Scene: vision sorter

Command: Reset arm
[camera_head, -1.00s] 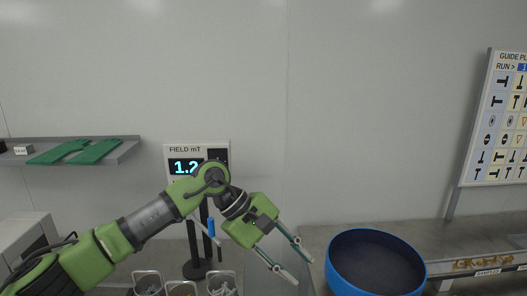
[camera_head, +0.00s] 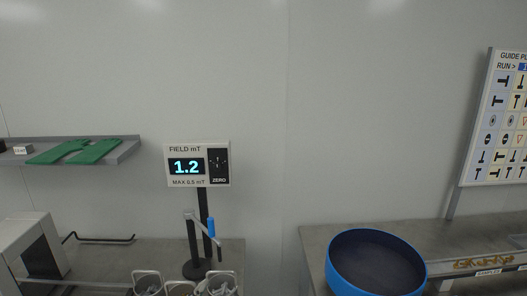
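Neither of my grippers shows in the head view, and no part of my arms is in the picture. Whether they are open or shut is hidden from me. The field meter (camera_head: 198,165) on its black stand is in plain sight, and its display reads 1.2.
A blue bowl (camera_head: 375,262) sits on the right bench. Several metal cups (camera_head: 147,283) stand at the lower left, near a grey box (camera_head: 30,250). A guide board (camera_head: 500,118) stands at the right. A gap separates the benches.

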